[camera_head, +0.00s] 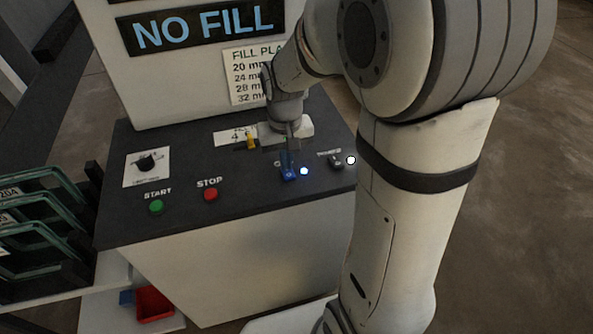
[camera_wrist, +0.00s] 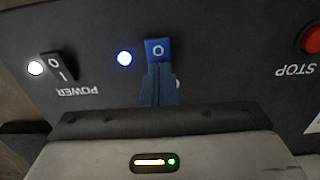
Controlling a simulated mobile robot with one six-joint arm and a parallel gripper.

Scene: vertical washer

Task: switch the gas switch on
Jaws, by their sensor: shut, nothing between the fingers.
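The gas switch is a blue rocker (camera_head: 289,174) on the dark top panel. Most of its label is hidden behind my gripper; one letter like a G shows. In the wrist view the blue switch (camera_wrist: 158,48) shows an O at its far end, and its other end is covered by my fingers. A round blue light (camera_head: 304,171) beside the switch glows, also in the wrist view (camera_wrist: 124,58). My gripper (camera_head: 289,158) is shut and empty, pointing down at the switch. Its fingertips (camera_wrist: 159,72) overlap the switch; I cannot tell whether they press on it.
A black power switch (camera_head: 336,160) with a lit white light (camera_head: 351,160) is to the right. A red stop button (camera_head: 210,194), a green start button (camera_head: 156,207) and a black knob (camera_head: 146,163) are to the left. The machine's upright panel (camera_head: 180,80) stands behind.

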